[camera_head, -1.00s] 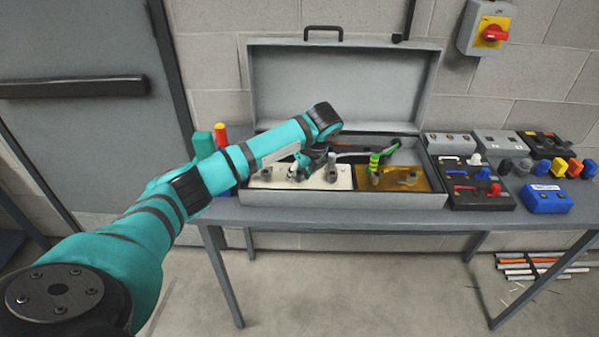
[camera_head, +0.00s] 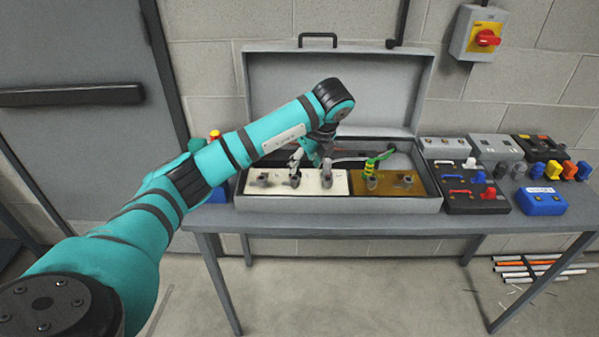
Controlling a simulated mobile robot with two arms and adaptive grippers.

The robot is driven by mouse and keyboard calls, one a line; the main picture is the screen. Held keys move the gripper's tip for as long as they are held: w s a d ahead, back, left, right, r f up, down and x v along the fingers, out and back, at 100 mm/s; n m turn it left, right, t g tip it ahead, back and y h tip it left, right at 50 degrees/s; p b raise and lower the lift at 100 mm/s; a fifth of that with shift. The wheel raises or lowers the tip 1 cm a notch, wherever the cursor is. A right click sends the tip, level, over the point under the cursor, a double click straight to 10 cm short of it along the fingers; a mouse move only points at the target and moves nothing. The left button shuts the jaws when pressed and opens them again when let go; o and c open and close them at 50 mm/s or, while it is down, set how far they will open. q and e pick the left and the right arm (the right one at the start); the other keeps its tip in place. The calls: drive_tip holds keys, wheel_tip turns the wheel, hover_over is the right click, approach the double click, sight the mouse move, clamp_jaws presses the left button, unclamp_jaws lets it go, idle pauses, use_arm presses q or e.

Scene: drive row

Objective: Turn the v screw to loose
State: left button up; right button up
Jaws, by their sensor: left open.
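An open grey case (camera_head: 330,222) on the table holds a white panel (camera_head: 275,187) and a brown panel (camera_head: 388,188). The white panel carries grey screw posts: a left one (camera_head: 262,180), a middle one (camera_head: 295,181) and a right one (camera_head: 327,178). The letters are too small to read, so I cannot tell which is the v screw. My left gripper (camera_head: 309,160) is open, pointing down just above the white panel near the middle and right posts. Its fingers look empty; contact with a post cannot be told. My right gripper is not in view.
A green-yellow cable (camera_head: 376,160) rises from the brown panel, which has more posts. Black trays with coloured plugs (camera_head: 475,192) and a blue box (camera_head: 540,201) stand to the right. The raised case lid (camera_head: 290,80) is behind my wrist. The table's front strip is clear.

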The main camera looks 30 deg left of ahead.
use_arm(q)
drive_tip(key=v, duration=0.3)
drive_tip(key=shift+d+r, duration=0.2)
drive_tip(key=shift+r, duration=0.1)
